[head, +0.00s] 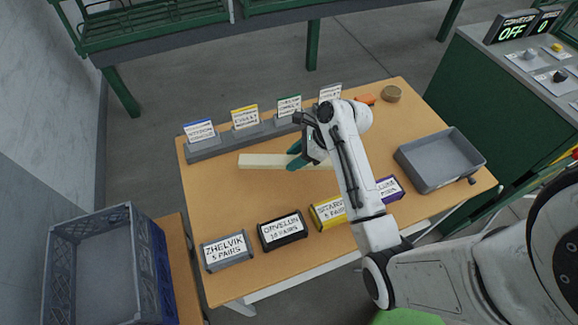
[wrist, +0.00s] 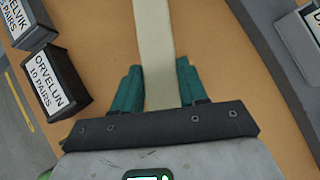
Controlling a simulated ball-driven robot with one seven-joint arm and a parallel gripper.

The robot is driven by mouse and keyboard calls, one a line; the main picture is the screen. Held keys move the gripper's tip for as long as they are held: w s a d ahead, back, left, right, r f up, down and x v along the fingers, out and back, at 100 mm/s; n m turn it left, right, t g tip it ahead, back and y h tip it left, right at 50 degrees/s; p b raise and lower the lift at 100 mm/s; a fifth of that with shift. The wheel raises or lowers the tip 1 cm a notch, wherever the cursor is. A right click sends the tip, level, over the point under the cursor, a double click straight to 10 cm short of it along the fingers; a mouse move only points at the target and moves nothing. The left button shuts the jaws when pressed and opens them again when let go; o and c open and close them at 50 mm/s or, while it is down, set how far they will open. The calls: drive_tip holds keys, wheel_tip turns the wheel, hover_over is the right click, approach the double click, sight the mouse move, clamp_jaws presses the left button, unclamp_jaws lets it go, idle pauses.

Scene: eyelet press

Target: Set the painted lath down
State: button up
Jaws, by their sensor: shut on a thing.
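The painted lath (head: 262,161) is a long, pale cream strip at the middle of the wooden table (head: 222,214), lying across the picture in the head view. In the wrist view the lath (wrist: 153,38) runs away from between the teal fingers. My gripper (head: 298,158) is shut on the lath near its right part, where my arm hides the rest of it. In the wrist view my gripper (wrist: 160,82) has one finger on each side of the strip. I cannot tell whether the lath touches the tabletop or is just above it.
A grey rail (head: 233,141) with several label cards stands behind the lath. Labelled boxes, including ZHELVIK (head: 227,252) and ORVELUN (head: 282,231), line the front edge. A grey tray (head: 440,187) is at right; a blue crate (head: 160,262) is at lower left. Bare tabletop lies between lath and boxes.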

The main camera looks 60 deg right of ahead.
sight(289, 173)
drive_tip(key=shift+x, duration=0.75)
drive_tip(key=shift+w+a+f, duration=0.1)
drive_tip(key=shift+w+f, duration=0.1)
drive_tip(key=shift+f, duration=0.8)
drive_tip(key=shift+w+a+f, duration=0.1)
drive_tip(key=shift+w+f, duration=0.1)
drive_tip(key=shift+f, duration=0.8)
drive_tip(key=o, duration=1.1)
drive_tip(key=v, duration=1.2)
drive_tip(key=shift+p, duration=0.3)
